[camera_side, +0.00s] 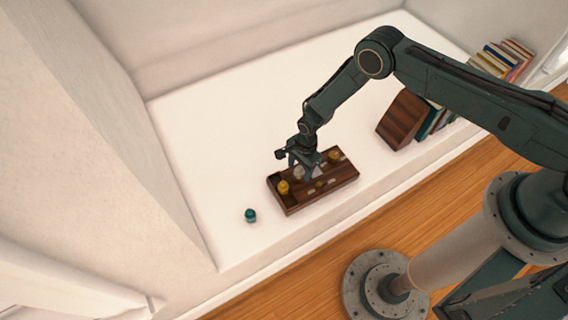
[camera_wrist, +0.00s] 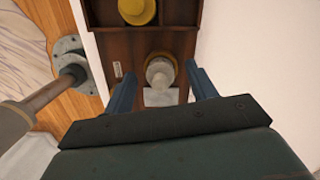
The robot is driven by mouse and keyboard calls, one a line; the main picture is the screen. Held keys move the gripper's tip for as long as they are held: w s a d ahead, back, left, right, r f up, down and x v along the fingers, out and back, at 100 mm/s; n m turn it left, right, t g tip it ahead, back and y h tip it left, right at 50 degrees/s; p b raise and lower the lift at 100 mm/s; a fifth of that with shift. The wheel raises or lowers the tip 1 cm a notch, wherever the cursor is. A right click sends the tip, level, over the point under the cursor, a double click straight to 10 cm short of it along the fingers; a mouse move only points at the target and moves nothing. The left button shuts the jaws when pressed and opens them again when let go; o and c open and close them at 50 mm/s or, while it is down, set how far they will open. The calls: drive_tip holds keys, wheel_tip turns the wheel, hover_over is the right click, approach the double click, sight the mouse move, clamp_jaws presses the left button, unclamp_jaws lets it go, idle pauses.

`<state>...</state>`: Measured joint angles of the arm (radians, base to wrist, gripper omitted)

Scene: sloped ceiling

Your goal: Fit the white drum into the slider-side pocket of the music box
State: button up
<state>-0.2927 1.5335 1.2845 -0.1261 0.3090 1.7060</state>
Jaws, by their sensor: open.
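The music box (camera_side: 338,180) is a dark brown wooden case on the white surface, also seen in the wrist view (camera_wrist: 120,48). The white drum (camera_wrist: 160,73) is between the two fingers of my gripper (camera_wrist: 160,68), with a visible gap on each side. A yellow ring shows behind the drum. I cannot tell whether the drum is seated in a pocket. In the side view my gripper (camera_side: 304,171) is low over the box, partly hiding the white drum (camera_side: 299,173). The fingers are open. The slider cannot be made out clearly.
A yellow drum (camera_side: 283,187) stands at the box's left end and another (camera_side: 334,156) at its far side. A teal piece (camera_side: 250,215) stands on the surface left of the box. A brown wooden block (camera_side: 402,120) and books (camera_side: 432,120) stand at right. The surface behind is clear.

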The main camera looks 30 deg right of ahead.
sight(300, 167)
drive_tip(key=shift+f, duration=0.1)
idle(0.4)
drive_tip(key=c, duration=1.1)
wheel_tip(300, 167, up, 20)
idle(0.4)
idle(0.5)
